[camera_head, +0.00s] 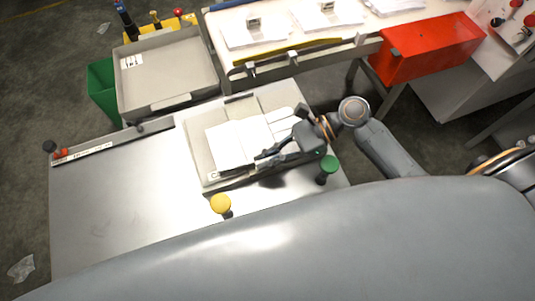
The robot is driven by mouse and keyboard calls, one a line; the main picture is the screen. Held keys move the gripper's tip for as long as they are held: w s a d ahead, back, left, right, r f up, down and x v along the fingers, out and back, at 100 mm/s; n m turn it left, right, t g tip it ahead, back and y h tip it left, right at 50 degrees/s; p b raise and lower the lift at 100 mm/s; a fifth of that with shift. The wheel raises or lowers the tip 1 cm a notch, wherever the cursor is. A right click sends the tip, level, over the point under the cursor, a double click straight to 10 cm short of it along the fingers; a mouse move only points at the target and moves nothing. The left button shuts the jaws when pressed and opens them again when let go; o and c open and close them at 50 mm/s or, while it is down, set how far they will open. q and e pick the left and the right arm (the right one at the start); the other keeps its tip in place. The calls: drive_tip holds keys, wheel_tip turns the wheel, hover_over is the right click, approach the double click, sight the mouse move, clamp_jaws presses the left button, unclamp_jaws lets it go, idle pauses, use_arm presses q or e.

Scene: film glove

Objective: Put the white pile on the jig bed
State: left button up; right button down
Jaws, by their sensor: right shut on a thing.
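The white pile (232,146) is a flat stack of white sheets with finger-like lobes at its right end. It shows over a pale grey, shallow, rimmed bed that I take for the jig bed (197,150), on the metal table. My right gripper (264,157) comes in from the right and is shut on the near edge of the pile. Its fingers and wrist hide part of that edge and of the right end. I cannot tell whether the pile rests on the bed or hovers just above it. My left gripper is not in view.
A green button (328,164) and a yellow button (221,204) stand along the table's near side. A grey tray (168,72), a green bin (103,88) and a red box (428,48) lie beyond. The metal table's left part (120,205) is bare.

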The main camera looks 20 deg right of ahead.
drive_tip(key=shift+f, duration=0.75)
drive_tip(key=c, duration=1.4)
unclamp_jaws()
drive_tip(key=v, duration=1.2)
